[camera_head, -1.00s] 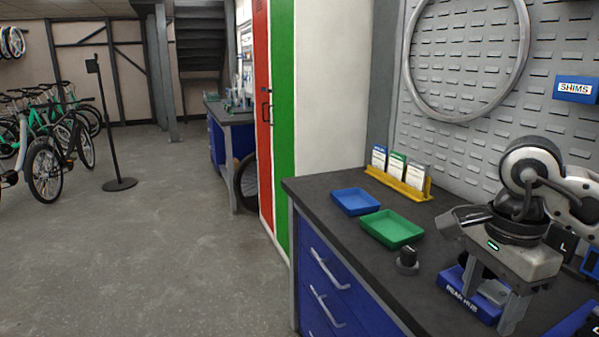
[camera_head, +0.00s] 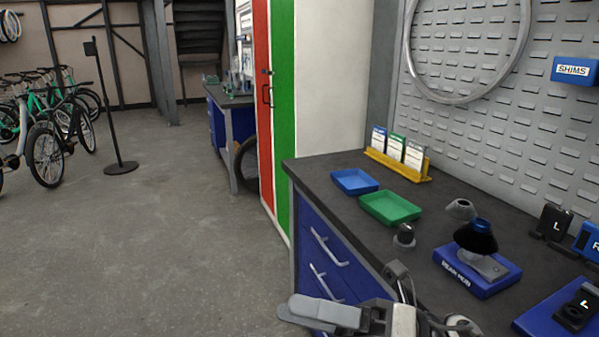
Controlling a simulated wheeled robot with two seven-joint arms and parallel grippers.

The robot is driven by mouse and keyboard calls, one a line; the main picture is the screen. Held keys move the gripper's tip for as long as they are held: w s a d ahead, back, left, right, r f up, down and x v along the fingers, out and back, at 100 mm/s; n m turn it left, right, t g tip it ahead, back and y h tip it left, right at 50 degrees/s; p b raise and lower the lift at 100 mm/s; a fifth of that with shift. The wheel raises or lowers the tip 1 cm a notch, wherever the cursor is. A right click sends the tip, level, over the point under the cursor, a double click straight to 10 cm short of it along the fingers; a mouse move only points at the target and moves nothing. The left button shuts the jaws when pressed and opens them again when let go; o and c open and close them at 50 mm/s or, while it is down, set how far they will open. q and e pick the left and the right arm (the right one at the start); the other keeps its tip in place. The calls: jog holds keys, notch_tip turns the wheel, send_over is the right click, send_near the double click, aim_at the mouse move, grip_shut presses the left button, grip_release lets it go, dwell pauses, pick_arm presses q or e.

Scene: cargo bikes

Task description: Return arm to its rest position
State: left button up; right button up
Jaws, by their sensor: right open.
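My right gripper (camera_head: 345,308) shows at the bottom middle of the head view, open, with nothing seen between its fingers. It is in front of the workbench's blue drawers, near the bench's front edge, apart from the things on the worktop. Part of my right arm (camera_head: 455,326) shows beside it at the bottom edge; the rest is out of frame. My left gripper is not in view.
The dark workbench (camera_head: 325,170) carries a blue tray (camera_head: 354,181), a green tray (camera_head: 390,207), a small black-topped part (camera_head: 404,236) and a blue REAR HUB stand (camera_head: 476,283) with a black cone on it.

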jog(key=w+d+f+m+t+h, duration=0.35)
jog(key=f+m+t+h, duration=0.35)
jog(key=m, duration=0.7)
jog(key=w+d+f+m+t+h, duration=0.2)
jog(key=d+f+m+t+h, duration=0.25)
jog(key=m+t, duration=0.7)
jog(key=s+d+f+m+g+h, duration=0.2)
jog(key=s+f+m, duration=0.4)
jog(key=f, duration=0.3)
jog(key=s+d+f+m+g+h, duration=0.3)
jog(key=s+f+m+g+h, duration=0.2)
jog(key=s+f+m+g, duration=0.1)
notch_tip(320, 180, down, 4)
jog(key=shift+d+r+m+g, duration=0.1)
jog(key=shift+d+m+g, duration=0.15)
jog(key=shift+m+g, duration=0.55)
